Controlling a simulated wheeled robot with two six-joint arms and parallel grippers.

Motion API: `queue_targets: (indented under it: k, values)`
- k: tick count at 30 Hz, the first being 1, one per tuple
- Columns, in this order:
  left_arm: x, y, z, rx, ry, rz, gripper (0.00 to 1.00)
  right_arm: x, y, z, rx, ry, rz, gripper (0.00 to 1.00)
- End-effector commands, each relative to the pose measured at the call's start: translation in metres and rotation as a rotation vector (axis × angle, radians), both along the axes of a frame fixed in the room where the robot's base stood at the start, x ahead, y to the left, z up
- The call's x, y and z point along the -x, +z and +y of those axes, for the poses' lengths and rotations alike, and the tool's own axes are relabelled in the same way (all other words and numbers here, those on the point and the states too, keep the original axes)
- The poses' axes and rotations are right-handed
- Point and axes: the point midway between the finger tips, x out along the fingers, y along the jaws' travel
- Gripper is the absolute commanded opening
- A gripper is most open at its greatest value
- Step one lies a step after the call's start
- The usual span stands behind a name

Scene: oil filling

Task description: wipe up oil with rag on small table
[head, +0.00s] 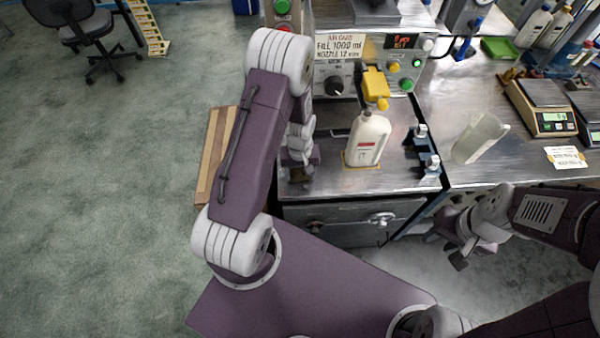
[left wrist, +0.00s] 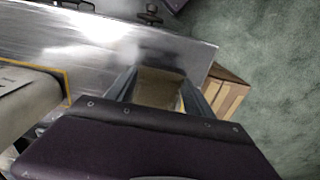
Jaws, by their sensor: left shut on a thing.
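My left gripper (head: 299,176) is low over the left part of the metal worktop (head: 330,182), left of the white bottle. In the left wrist view its two fingers (left wrist: 160,90) are shut on a brownish rag (left wrist: 160,88). The rag is mostly hidden by the arm in the head view. Whether it touches the metal cannot be told. I cannot make out a clear oil patch; the metal has bright reflections. My right gripper (head: 446,246) is open and empty, in front of the bench at the right.
A white bottle (head: 368,140) stands upright in a yellow outline under the yellow nozzle (head: 375,85). Blue-black clamps (head: 424,152) and a clear jug (head: 478,138) are to its right.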

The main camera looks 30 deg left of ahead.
Motion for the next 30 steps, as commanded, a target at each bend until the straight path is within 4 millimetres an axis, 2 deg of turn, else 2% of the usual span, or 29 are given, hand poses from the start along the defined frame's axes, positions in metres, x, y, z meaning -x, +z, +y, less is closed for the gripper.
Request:
queue_targets:
  k: [6,14,19,23,30]
  values:
    - [-0.001,-0.002,-0.002,-0.001,-0.001,-0.001,0.29,0.000,-0.001,0.000,0.000,0.000,0.000,0.37]
    - [-0.023,-0.002,-0.037,0.000,-0.005,-0.002,0.29,0.000,0.001,0.000,0.000,0.000,0.000,0.37]
    - [-0.027,-0.002,-0.043,0.000,0.000,0.000,0.29,0.000,0.001,0.000,0.000,0.000,0.000,0.37]
    - [-0.020,-0.001,-0.033,0.000,0.004,0.002,0.29,0.000,0.002,0.000,0.000,0.000,0.000,0.37]
    - [0.005,-0.001,0.008,0.000,0.005,0.002,0.29,0.000,0.007,0.000,0.000,0.000,0.000,0.37]
